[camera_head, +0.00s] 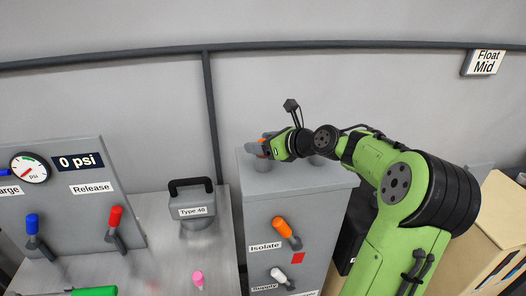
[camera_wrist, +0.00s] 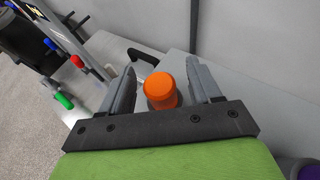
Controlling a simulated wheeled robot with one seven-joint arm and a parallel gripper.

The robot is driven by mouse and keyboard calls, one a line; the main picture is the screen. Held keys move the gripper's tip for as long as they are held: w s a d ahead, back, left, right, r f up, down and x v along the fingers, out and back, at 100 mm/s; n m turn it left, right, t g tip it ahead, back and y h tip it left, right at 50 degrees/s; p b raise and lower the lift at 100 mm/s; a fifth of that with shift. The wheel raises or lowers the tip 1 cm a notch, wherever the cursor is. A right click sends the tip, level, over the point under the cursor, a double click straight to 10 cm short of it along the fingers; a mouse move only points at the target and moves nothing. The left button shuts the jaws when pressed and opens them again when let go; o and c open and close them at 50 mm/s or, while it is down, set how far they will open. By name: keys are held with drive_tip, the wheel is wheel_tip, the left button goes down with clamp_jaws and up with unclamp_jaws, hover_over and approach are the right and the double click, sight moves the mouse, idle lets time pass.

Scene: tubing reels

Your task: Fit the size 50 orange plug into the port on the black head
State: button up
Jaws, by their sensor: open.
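An orange plug (camera_wrist: 161,90) with a round top stands between the two fingers of my gripper (camera_wrist: 160,84) in the wrist view. The fingers are apart, one on each side of it, with a gap showing on the left; contact on the right is hard to tell. No size mark is readable on the plug. I cannot make out the black head or its port for certain in either view.
The grey cabinet (camera_head: 256,187) carries orange and white levers. Left of it are a grey block (camera_head: 192,226) labelled Type 40 with a black handle, a pink peg (camera_head: 198,279) and a gauge panel (camera_head: 75,172). A purple-rimmed thing (camera_wrist: 303,170) shows at the wrist view's lower right.

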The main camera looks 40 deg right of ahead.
drive_tip(key=shift+s+r, duration=0.1)
drive_tip(key=shift+s, duration=0.05)
drive_tip(key=shift+c, duration=1.3)
drive_tip(key=c, duration=0.8)
